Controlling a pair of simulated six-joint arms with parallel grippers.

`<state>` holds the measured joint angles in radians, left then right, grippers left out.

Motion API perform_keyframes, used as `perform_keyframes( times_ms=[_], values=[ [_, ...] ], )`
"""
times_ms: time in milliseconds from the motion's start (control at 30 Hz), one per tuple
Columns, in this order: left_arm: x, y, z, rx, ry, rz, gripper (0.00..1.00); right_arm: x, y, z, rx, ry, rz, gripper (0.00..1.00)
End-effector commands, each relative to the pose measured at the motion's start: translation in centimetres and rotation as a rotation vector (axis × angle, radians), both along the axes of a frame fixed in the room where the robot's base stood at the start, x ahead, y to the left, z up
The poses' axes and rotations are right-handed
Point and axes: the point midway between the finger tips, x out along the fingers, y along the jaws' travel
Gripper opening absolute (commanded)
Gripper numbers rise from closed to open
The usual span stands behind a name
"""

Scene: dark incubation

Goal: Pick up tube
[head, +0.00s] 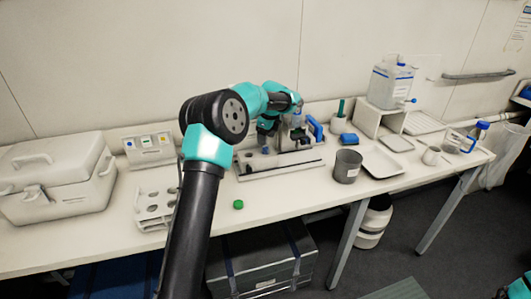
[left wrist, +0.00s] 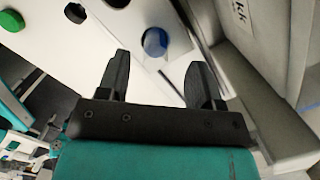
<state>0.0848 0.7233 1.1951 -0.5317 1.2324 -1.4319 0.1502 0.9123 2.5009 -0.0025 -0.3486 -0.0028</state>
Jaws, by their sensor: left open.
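A blue round cap, which looks like the top of a tube (left wrist: 154,42), shows in the left wrist view between and just beyond my fingertips. It stands in a pale holder; its body is hidden beneath the cap. My left gripper (left wrist: 157,62) is open, with a finger on each side of the cap and nothing held. In the head view my left gripper (head: 265,138) hangs over the left end of the grey station at the back of the bench. The tube is too small to make out clearly there. My right gripper is out of view.
A green cap (head: 238,204) lies near the bench's front edge. A white rack with holes (head: 144,216) stands left of my arm, beside a large case (head: 52,205). A grey cup (head: 347,166) and a white tray (head: 382,162) stand to the right.

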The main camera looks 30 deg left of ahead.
Motion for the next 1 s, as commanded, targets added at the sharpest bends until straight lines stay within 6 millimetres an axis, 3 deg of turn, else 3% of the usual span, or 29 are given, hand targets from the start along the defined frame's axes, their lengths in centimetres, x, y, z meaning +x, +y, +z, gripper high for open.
perform_keyframes(
  times_ms=[233, 400, 867, 1000],
  values=[
    [-0.5, 0.2, -3.3, -0.001, 0.003, 0.001, 0.60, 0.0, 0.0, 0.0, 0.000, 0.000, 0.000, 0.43],
    [-0.4, 0.3, -4.6, 0.000, 0.001, 0.000, 0.60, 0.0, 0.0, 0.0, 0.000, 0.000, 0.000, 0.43],
    [-0.4, 0.3, -4.7, 0.000, 0.000, 0.000, 0.60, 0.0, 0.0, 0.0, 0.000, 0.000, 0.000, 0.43],
    [-0.4, 0.3, -4.7, 0.000, 0.000, 0.000, 0.48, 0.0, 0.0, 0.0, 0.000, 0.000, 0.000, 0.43]
  ],
)
